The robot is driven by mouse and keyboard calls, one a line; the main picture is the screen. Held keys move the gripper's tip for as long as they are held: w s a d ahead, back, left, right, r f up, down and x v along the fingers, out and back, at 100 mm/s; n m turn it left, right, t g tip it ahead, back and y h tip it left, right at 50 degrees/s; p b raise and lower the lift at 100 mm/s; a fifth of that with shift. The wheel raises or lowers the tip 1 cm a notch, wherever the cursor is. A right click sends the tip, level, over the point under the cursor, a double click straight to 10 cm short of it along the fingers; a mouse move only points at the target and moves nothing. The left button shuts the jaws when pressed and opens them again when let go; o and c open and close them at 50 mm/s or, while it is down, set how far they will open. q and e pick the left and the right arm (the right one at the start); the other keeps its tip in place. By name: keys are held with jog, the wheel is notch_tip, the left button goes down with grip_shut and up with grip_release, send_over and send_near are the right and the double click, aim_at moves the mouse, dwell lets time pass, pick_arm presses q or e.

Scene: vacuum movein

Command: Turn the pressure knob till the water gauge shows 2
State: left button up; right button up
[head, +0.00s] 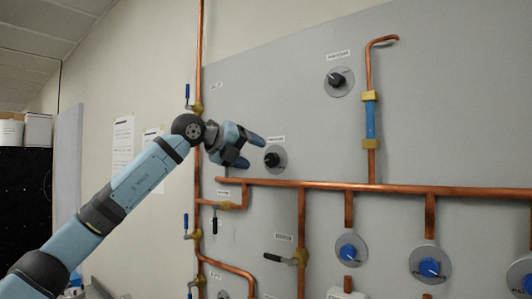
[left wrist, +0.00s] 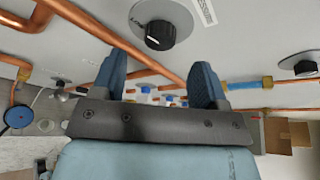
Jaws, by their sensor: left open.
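Two black knobs on round grey plates show on the grey panel. The lower knob (head: 271,159) is close to the fingertips of my left gripper (head: 254,152). The upper knob (head: 336,79) is higher and to the right. In the left wrist view the near knob (left wrist: 160,34) lies beyond the fingers, with no contact visible. A blue tube (head: 370,121) between brass fittings may be the water gauge; no number is readable.
A copper pipe (head: 390,188) runs across the panel below the lower knob. Brass valves with levers stand along the left vertical pipe (head: 199,120). Blue round handles (head: 347,252) sit at lower right. The panel between the two knobs is clear.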

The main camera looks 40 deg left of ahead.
aim_at(268, 159)
pick_arm(q)
jog(key=p+x, duration=0.1)
jog(key=x, duration=0.4)
jog(key=c, duration=0.9)
